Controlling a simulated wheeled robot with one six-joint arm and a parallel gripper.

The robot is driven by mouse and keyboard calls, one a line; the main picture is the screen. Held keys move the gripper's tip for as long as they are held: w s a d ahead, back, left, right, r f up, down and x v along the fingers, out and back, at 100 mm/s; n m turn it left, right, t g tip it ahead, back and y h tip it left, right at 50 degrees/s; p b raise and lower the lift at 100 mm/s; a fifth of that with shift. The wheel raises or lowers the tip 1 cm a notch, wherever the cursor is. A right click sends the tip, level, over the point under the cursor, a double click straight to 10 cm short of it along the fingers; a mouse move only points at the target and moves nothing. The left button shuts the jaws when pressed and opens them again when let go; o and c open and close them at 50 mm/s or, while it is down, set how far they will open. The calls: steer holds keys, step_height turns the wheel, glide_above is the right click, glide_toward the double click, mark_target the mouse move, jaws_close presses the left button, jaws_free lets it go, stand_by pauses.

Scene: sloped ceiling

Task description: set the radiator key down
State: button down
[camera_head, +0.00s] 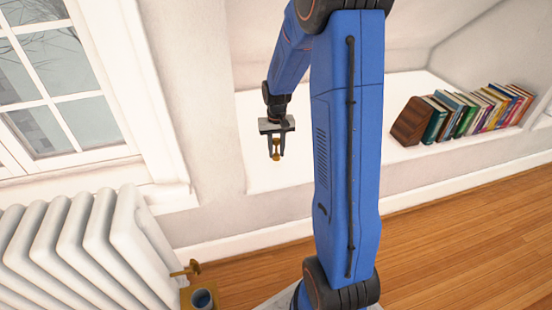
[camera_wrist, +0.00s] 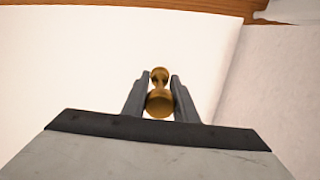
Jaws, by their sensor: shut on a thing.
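The brass radiator key (camera_head: 275,148) is between the fingers of my gripper (camera_head: 268,152), held up in front of the white alcove in the head view. In the wrist view the key (camera_wrist: 159,95) stands out between the two dark fingers of my gripper (camera_wrist: 160,98). My gripper is shut on the key. A white surface (camera_wrist: 90,75) lies beyond the key in the wrist view. I cannot tell how far the key is from it.
A white alcove shelf (camera_head: 350,160) has a row of leaning books (camera_head: 470,112) at its right; its left part looks clear. A white radiator (camera_head: 75,245) with a brass valve (camera_head: 187,270) stands at lower left under a window (camera_head: 60,80). A blue cup-like thing (camera_head: 203,299) is beside it.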

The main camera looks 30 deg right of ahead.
mark_target(276, 154)
steer(key=shift+f, duration=1.95)
steer(key=shift+f, duration=0.1)
steer(key=c, duration=1.4)
jaws_free()
step_height(276, 154, up, 12)
steer(key=shift+r, duration=0.15)
steer(key=s+a+r+n+t, duration=0.2)
steer(key=s+a+r, duration=0.85)
steer(key=s, duration=0.25)
steer(key=s+a+r+n+t, duration=0.1)
steer(key=s+a, duration=0.1)
steer(key=s, duration=0.6)
steer(key=s+a+r+n+t, duration=0.1)
steer(key=s+a, duration=0.2)
steer(key=s, duration=0.6)
steer(key=shift+s+a+r+t, duration=0.15)
steer(key=shift+r+t, duration=0.2)
steer(key=shift+t, duration=0.05)
